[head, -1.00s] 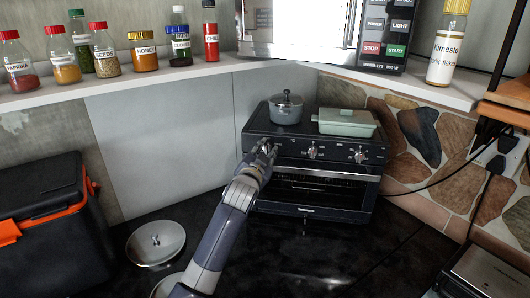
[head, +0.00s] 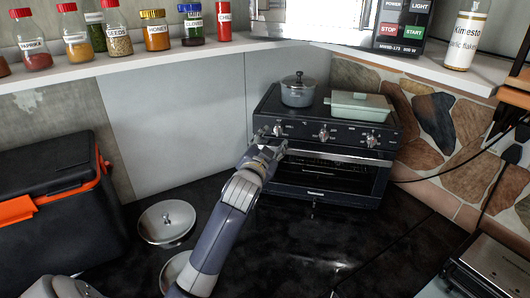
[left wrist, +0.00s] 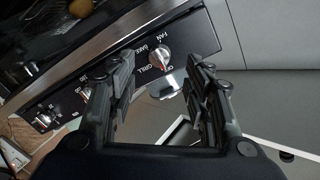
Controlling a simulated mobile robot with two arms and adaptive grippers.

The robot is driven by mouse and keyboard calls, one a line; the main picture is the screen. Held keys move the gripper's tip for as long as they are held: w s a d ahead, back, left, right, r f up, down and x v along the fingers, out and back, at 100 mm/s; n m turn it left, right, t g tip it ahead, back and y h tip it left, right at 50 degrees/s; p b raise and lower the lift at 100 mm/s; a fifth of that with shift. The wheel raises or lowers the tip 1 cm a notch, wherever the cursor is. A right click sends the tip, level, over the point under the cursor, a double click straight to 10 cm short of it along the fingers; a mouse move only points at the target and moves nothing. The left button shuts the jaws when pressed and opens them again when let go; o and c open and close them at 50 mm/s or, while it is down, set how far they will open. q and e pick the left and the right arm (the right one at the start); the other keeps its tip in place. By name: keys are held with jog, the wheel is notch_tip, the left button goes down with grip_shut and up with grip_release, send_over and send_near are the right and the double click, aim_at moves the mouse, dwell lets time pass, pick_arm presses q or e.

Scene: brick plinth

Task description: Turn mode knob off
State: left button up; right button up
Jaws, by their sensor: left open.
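The black toaster oven (head: 322,178) stands in the corner with a row of knobs on its upper front panel. The mode knob (left wrist: 162,55), pale and round, has FAN, BAKE, GRILL and OFF printed around it. It is the leftmost knob (head: 278,130) in the head view. I cannot tell for sure which label it points at. My left gripper (head: 268,148) is open and empty, just below and left of that knob. In the left wrist view its fingers (left wrist: 163,75) are spread, with the knob beyond the gap, apart from them. My right gripper is not in view.
A grey pot (head: 298,93) and a pale green lidded dish (head: 358,106) sit on the oven. The oven door handle (head: 340,157) runs below the knobs. A metal lid (head: 166,222) and a black-orange box (head: 60,215) are at left. The dark counter (head: 310,250) before the oven is mostly clear.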

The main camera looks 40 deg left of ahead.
pick_arm(q)
jog(key=v, duration=0.6)
dwell(0.5)
